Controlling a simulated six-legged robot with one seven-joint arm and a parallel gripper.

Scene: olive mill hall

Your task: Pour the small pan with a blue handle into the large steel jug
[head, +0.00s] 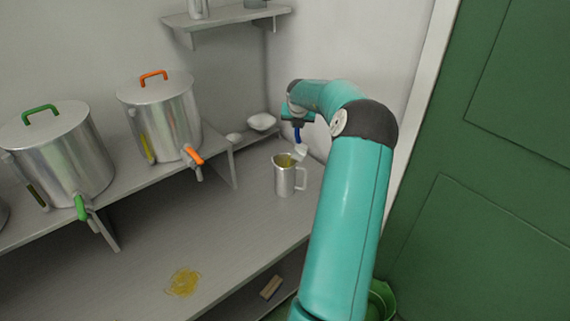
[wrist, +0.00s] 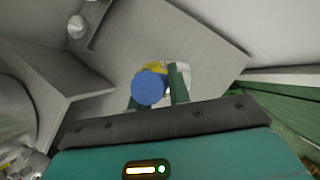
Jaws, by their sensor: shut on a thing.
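My gripper (head: 297,122) is shut on the blue handle (head: 298,134) of the small pan. The handle points steeply up, and the pale pan (head: 301,151) hangs tilted at the jug's mouth. The large steel jug (head: 287,180) stands upright on the counter with its handle to the right. In the wrist view, the round blue handle end (wrist: 148,88) sits between my green fingers and hides most of the pan and jug.
Two steel urns, one with a green tap (head: 66,155) and one with an orange tap (head: 160,115), stand on a raised shelf at left. Small white bowls (head: 262,121) are behind the jug. A yellow spill (head: 183,282) lies on the counter. A green door (head: 490,190) is at right.

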